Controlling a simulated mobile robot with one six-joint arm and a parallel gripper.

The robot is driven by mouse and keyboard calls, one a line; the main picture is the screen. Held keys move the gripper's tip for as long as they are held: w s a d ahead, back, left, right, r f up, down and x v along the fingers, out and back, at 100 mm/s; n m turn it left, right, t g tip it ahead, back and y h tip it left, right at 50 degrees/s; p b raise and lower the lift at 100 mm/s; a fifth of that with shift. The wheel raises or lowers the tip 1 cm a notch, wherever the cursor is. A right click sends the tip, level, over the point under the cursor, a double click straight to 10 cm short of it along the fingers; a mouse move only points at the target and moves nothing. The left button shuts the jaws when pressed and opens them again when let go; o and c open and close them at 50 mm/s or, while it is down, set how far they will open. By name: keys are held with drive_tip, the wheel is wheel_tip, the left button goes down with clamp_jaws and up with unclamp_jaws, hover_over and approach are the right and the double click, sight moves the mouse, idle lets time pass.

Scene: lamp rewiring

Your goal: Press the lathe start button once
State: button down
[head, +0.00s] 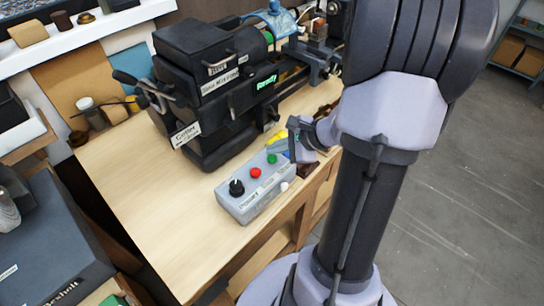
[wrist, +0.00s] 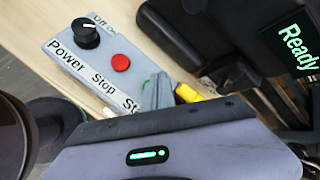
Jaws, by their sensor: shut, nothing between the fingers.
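The grey control box (head: 250,203) sits on the wooden bench below the lathe (head: 215,95). It carries a black power knob (head: 236,187), a red stop button (head: 255,172) and a green start button (head: 272,158). The lathe's screen reads "Ready" in green. My gripper (head: 292,150) is shut and empty, its tip just right of the green button in the head view; I cannot tell its height above the box. In the wrist view the box (wrist: 60,75), knob (wrist: 86,32) and red button (wrist: 121,62) show.
A yellow item (head: 278,138) lies on the bench behind the box, close to my gripper. The lathe body stands directly behind. The bench surface (head: 150,200) left of the box is clear. A dark grey case (head: 50,240) stands at the left.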

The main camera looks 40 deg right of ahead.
idle(0.4)
drive_tip(key=shift+f+b, duration=0.45)
drive_tip(key=shift+b, duration=0.2)
